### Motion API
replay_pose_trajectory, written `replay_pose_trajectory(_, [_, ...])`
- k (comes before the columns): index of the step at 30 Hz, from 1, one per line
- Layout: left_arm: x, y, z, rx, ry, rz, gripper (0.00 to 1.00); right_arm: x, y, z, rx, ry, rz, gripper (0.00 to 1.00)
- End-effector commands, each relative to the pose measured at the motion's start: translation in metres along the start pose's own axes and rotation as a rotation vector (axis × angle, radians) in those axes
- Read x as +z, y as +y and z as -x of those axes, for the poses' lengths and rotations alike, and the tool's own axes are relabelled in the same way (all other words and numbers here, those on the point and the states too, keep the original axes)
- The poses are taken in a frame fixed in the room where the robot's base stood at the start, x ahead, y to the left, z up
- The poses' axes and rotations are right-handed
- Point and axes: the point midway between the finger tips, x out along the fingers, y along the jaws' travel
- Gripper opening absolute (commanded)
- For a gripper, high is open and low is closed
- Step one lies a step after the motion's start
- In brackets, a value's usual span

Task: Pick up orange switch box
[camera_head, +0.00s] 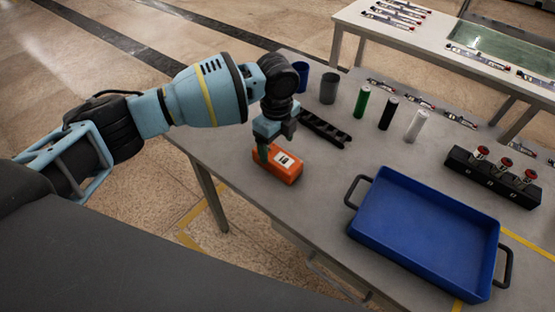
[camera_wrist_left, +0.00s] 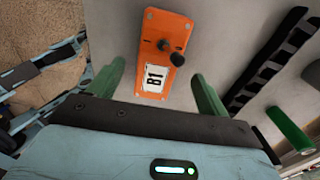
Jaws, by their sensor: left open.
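The orange switch box (camera_head: 279,166) lies on the grey table near its left edge. It has a white label and, in the left wrist view (camera_wrist_left: 154,46), a black knob and a label reading B1. My left gripper (camera_head: 264,150) is right above the box, pointing down. In the left wrist view its two green fingers (camera_wrist_left: 158,88) are apart, one on each side of the label end of the box, with gaps visible. I cannot tell how far above the table the fingertips are. My right gripper is not in view.
A black slotted rack (camera_head: 325,129) lies just behind the box. Blue and grey cups and green, black and white cylinders (camera_head: 362,103) stand further back. A blue tray (camera_head: 362,218) with handles is to the right, with a black button panel (camera_head: 492,178) beyond it.

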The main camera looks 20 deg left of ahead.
Motion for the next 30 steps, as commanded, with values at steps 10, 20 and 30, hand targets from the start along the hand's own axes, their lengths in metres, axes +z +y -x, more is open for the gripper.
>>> replay_pose_trajectory(10, [-0.003,0.003,-0.040,0.001,0.000,0.001,0.78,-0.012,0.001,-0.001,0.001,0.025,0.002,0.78])
replay_pose_trajectory(20, [-0.002,0.002,-0.051,-0.001,0.000,0.001,0.78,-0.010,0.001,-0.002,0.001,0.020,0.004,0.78])
replay_pose_trajectory(30, [-0.003,0.002,-0.051,-0.001,0.000,0.001,0.42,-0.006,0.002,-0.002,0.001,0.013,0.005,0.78])
